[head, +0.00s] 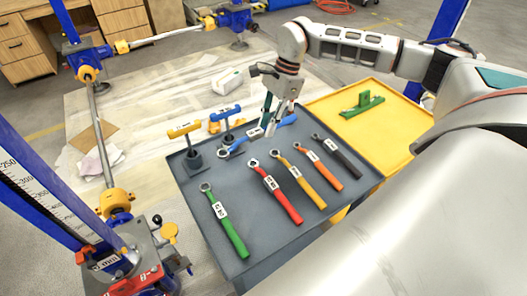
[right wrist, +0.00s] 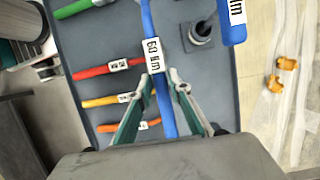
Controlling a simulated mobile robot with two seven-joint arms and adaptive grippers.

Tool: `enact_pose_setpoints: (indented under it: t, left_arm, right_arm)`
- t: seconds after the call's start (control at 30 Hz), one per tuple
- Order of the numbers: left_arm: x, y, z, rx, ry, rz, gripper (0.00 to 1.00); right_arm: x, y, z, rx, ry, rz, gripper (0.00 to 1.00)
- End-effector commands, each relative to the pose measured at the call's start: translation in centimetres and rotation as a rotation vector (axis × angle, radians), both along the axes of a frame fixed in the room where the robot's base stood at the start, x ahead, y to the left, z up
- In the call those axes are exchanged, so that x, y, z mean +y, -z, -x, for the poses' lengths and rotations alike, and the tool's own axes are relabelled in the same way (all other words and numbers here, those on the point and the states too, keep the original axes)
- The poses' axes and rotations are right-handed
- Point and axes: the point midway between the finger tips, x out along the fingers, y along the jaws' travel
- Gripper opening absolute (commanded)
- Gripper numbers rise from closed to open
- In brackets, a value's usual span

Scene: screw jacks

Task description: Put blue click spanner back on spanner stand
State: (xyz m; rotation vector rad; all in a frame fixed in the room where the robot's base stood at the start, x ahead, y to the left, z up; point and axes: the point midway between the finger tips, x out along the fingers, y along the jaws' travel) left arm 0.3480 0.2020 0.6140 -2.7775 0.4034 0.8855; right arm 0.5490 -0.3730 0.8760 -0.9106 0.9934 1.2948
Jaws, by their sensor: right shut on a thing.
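The blue click spanner (head: 288,121) is held crosswise in my right gripper (head: 268,122) over the far side of the grey tray. Its ring end (head: 223,153) points left. In the right wrist view the blue spanner (right wrist: 148,20) with its "60 Nm" label runs between the fingers of my right gripper (right wrist: 160,88), which are shut on it. I cannot tell whether it touches the tray. A blue T-shaped stand (head: 226,111) with a label stands on a dark round base; its base also shows in the right wrist view (right wrist: 200,33). My left gripper is not in view.
Green (head: 229,231), red (head: 281,200), yellow (head: 303,187), orange (head: 323,172) and dark grey (head: 342,160) spanners lie on the grey tray (head: 250,250). A green part (head: 362,105) sits on the yellow tray (head: 390,135).

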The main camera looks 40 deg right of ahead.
Motion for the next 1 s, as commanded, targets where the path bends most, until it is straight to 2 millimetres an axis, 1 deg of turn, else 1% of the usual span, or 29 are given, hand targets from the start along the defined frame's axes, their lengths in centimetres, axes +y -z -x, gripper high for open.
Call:
enact_pose_setpoints:
  t: [0.03, 0.1, 0.2, 0.3, 0.53, 0.7, 0.8, 1.0]
  left_arm:
    - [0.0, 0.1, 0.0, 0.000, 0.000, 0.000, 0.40]
    - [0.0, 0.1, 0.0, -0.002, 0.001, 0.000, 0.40]
    - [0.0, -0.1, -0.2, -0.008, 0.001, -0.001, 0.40]
    - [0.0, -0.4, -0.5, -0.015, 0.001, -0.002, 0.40]
    - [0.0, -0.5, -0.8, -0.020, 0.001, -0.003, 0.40]
    - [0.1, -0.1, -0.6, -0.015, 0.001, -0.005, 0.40]
    - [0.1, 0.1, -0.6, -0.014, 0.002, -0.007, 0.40]
    - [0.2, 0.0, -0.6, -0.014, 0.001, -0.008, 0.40]
  right_arm:
    - [0.1, 1.3, 0.0, 0.002, 0.000, -0.001, 0.00]
    - [0.1, 2.9, 0.0, 0.002, -0.001, -0.001, 0.00]
    - [0.0, 4.7, 0.0, 0.001, 0.001, -0.001, 0.00]
    - [0.0, 5.9, 0.0, 0.000, 0.000, -0.001, 0.00]
    - [0.1, 7.2, -0.1, -0.001, -0.001, -0.001, 0.00]
    - [0.1, 9.6, 0.0, 0.002, -0.001, -0.001, 0.00]
    - [0.0, 10.7, 0.0, 0.000, 0.000, -0.001, 0.00]
    - [0.0, 10.8, -0.1, -0.002, 0.000, -0.001, 0.00]
